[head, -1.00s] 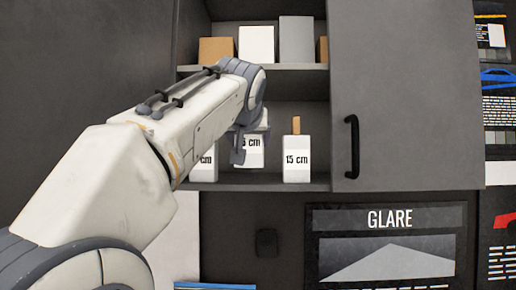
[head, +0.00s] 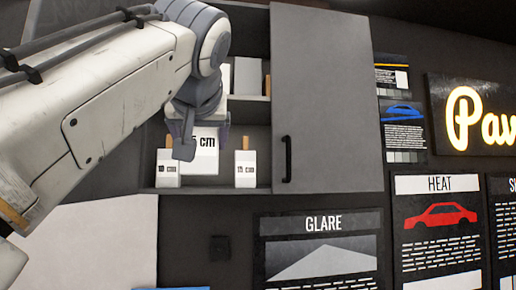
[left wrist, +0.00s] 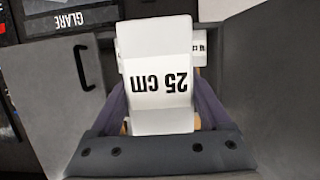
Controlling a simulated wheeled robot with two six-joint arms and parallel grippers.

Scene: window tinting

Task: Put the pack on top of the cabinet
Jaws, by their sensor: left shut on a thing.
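My left gripper (head: 184,148) is shut on a white pack (head: 206,162) in front of the open cabinet. Its label partly shows as "5 cm" in the head view. In the left wrist view the pack (left wrist: 158,75) reads "25 cm" upside down, between the two fingers. The dark grey cabinet (head: 262,140) has its door (head: 328,95) standing at the right of the opening. The cabinet's top surface is not visible. My right gripper is not in view.
Two smaller white packs with brown tops, one at left (head: 168,170) and one at right (head: 245,168), stand on the lower shelf. More boxes (head: 247,76) stand on the upper shelf. The door handle (head: 287,158) sticks out. Posters cover the wall at right.

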